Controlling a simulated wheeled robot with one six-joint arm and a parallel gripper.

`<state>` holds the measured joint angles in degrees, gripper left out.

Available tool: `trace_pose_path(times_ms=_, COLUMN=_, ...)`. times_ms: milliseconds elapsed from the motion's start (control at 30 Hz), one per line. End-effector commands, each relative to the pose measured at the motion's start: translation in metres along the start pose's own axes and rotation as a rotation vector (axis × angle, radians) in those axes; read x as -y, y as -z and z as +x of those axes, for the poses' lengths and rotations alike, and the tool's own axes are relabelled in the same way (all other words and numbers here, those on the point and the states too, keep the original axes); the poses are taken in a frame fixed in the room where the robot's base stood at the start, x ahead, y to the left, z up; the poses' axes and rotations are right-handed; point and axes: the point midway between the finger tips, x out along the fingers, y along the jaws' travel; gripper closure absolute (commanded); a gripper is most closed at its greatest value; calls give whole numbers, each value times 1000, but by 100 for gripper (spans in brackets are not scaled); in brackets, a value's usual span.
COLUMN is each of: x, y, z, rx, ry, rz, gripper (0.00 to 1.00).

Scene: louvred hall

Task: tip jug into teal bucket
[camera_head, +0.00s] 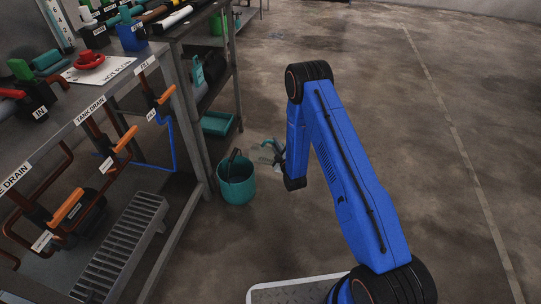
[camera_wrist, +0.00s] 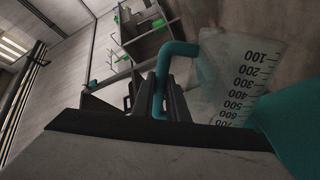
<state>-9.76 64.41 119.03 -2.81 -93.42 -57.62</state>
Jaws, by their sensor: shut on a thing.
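The teal bucket (camera_head: 237,188) stands on the floor beside the workbench leg, with a dark handle at its rim. The clear jug (camera_head: 262,157) with teal parts is held up just right of the bucket, near rim height in the picture. It looks tilted, but how far I cannot tell. In the wrist view the jug's clear wall (camera_wrist: 240,75) carries black volume marks. My gripper (camera_head: 280,163) is shut on the jug's teal handle, which shows between the fingers (camera_wrist: 163,95). A teal surface fills the lower right of the wrist view. I cannot see any contents or pouring.
The workbench (camera_head: 132,70) with pipes, valves and orange levers stands at left. A grey slotted grate (camera_head: 120,248) lies below it. Shelving behind the bucket holds a teal tray (camera_head: 217,123) and a bottle (camera_head: 197,78). The floor to the right is clear.

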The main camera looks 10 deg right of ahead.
Motion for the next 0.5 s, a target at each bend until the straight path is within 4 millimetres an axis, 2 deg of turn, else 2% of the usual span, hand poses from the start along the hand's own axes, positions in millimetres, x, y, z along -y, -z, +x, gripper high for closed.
trace_pose_path(times_ms=367, x=2, y=-5, z=0, rx=-1, ry=0, rz=37, gripper=100)
trace_pose_path(times_ms=500, x=-7, y=-10, z=0, rx=0, ry=-2, rz=100, gripper=100)
